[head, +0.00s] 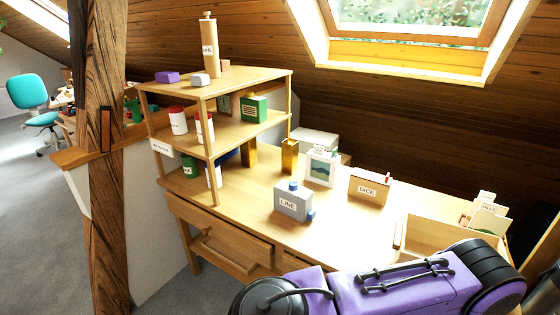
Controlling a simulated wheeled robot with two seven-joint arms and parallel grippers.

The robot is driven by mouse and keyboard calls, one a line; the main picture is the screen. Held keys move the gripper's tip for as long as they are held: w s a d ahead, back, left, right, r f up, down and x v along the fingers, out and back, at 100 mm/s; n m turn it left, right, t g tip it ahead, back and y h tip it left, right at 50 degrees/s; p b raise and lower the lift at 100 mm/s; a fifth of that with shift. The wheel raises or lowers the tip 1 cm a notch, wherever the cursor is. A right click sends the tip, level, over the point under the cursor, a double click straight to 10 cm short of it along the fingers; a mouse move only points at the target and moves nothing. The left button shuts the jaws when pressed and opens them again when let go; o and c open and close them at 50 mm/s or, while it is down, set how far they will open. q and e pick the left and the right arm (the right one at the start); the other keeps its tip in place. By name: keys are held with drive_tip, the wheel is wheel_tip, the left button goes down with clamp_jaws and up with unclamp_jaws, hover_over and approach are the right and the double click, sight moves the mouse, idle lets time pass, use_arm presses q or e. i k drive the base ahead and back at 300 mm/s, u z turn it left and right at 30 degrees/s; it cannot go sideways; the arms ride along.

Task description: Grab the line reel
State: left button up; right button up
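The line reel is a grey box-like body (293,203) with a white label reading LINE, seen in the head view. It has a blue knob on top and a blue part at its lower right side. It stands upright on the wooden desk top (245,205), near the front edge. A purple and black arm link, which appears to be mine, crosses the bottom right in front of the desk. Neither gripper shows, so nothing can be seen holding the reel.
A two-level shelf (215,85) with jars and boxes stands left of the reel. A picture card (321,168) and a DICE box (369,187) stand behind and right. A wooden tray (440,233) is further right. A timber post (106,160) rises at left.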

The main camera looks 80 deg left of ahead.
sight(296, 205)
drive_tip(key=u, duration=1.8)
